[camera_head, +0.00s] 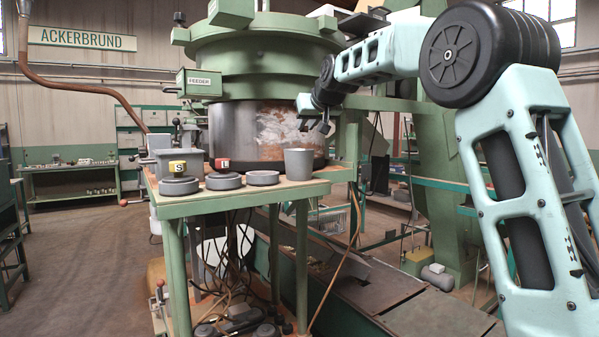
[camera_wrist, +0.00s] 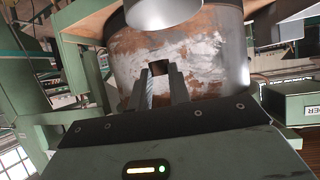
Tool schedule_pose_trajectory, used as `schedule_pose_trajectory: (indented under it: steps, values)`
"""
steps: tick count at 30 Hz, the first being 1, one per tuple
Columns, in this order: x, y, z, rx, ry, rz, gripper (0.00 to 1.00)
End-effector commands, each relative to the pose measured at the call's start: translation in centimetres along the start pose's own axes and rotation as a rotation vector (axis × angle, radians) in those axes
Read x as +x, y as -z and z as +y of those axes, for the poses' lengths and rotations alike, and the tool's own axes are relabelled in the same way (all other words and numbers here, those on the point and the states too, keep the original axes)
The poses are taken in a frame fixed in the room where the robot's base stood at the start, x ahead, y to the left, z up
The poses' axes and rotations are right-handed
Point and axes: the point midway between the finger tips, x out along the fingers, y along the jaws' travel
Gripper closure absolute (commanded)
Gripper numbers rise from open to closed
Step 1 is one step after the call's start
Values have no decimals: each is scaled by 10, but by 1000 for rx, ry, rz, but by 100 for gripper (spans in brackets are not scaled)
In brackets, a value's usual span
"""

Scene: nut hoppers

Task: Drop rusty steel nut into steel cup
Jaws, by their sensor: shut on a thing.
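The steel cup (camera_head: 299,164) stands upright at the right end of the green table. Part of a grey metal cylinder, likely this cup, shows at the top of the wrist view (camera_wrist: 162,12). My gripper (camera_head: 320,126) is above and slightly right of the cup, apart from it. In the wrist view my gripper (camera_wrist: 160,84) has its fingers closed on a small dark piece, the rusty steel nut (camera_wrist: 160,67), held at the tips. The nut is too small and dark to make out its rust.
Several low round grey dishes (camera_head: 263,178) stand left of the cup on the green table (camera_head: 243,200). Tags marked S (camera_head: 178,168) and L (camera_head: 222,163) stand behind them. A large feeder drum (camera_head: 262,130) rises close behind the table.

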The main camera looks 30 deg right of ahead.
Motion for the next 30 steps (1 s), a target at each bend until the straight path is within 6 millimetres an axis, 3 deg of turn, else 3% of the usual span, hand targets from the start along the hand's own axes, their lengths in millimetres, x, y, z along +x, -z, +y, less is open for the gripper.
schedule_pose_trajectory:
  steps: [5, 6, 9, 20, 26, 30]
  values:
    - [0, 1, 0, 0, 0, 1, 100]
    - [0, 1, 0, 0, 0, 1, 78]
    - [0, 1, 0, 0, 0, 0, 56]
    - [-6, 0, 0, 0, 0, 1, 56]
    - [-37, 0, 0, -1, 0, 5, 56]
    - [-71, 0, 0, 0, 0, 5, 56]
